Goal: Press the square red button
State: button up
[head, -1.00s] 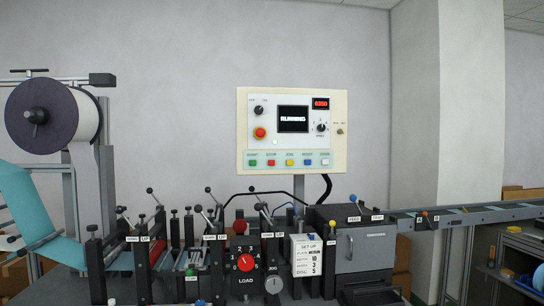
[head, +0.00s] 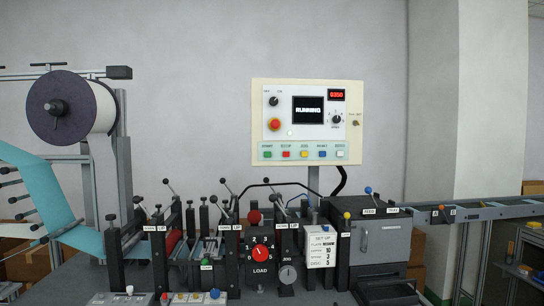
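The square red button (head: 286,154) is in the lower row of the cream control panel (head: 345,92), second from the left, between a green button (head: 268,155) and a yellow one (head: 304,154). A label above it is too small to read surely. A round red mushroom button (head: 274,125) on a yellow ring sits above that row. The panel's screen (head: 308,110) reads "RUNNING". My gripper is not in view.
The panel stands on a post behind the mask machine. Several upright levers, a red LOAD dial (head: 261,254) and a set-up card (head: 322,248) stand below it. A large roll (head: 70,108) is at left, a conveyor (head: 470,211) at right.

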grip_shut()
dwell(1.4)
